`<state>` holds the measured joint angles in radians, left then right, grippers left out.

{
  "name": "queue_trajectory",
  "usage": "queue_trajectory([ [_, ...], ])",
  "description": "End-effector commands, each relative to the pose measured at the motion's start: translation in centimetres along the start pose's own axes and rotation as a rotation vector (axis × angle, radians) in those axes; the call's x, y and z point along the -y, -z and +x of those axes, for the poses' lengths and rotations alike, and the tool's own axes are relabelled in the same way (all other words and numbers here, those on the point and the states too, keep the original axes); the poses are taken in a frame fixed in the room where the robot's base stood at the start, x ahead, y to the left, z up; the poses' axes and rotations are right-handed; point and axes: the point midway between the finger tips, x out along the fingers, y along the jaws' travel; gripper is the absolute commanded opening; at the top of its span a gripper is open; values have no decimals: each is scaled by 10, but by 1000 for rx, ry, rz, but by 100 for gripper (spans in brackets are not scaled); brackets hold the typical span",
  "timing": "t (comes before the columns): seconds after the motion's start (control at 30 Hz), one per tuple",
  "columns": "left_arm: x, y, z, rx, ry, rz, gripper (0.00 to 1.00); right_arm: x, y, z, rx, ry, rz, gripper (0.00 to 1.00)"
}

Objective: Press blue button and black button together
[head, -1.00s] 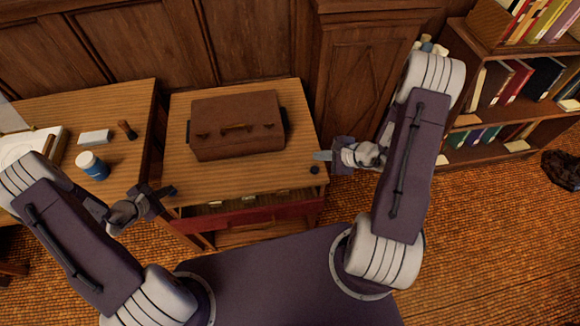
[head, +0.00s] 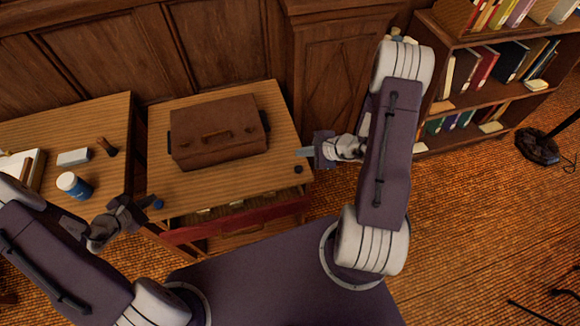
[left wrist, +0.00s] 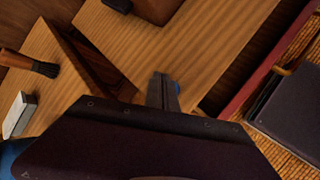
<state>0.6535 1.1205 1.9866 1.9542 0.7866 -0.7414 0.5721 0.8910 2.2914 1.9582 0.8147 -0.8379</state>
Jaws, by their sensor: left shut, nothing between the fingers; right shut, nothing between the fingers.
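The blue button (head: 157,203) sits at the front left corner of the middle wooden table (head: 215,185). My left gripper (head: 147,202) is shut and empty, its fingertips just left of the blue button in the head view. In the left wrist view the shut fingers (left wrist: 163,82) partly hide the blue button (left wrist: 177,87); contact cannot be told. The black button (head: 298,169) sits near the table's front right corner. My right gripper (head: 302,152) is shut and empty, its tips just behind the black button in the head view and seemingly above the table edge.
A brown briefcase (head: 217,133) lies on the middle table. The left table (head: 95,112) holds a blue-and-white jar (head: 73,185), a brush (head: 107,146) and a pale block (head: 73,157). An open red-fronted drawer (head: 240,220) is below. A bookshelf (head: 470,115) stands right.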

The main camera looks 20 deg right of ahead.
Motion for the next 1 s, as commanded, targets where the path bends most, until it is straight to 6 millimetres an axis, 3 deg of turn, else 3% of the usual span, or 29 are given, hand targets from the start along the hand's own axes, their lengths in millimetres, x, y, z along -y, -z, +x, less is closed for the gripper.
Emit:
queue_trajectory([
  [0.37,-20,-20,-28,0,0,-1,0,13,-13,-18,0,0,0,0],
  [0.9,-20,-21,-27,1,1,1,0,12,-13,-16,1,-1,-1,0],
  [0.97,-20,-29,-24,12,9,20,0,12,-19,-14,11,-8,-18,0],
  [1.0,-30,-42,-22,23,3,57,0,19,-28,-13,19,-6,-50,0],
])
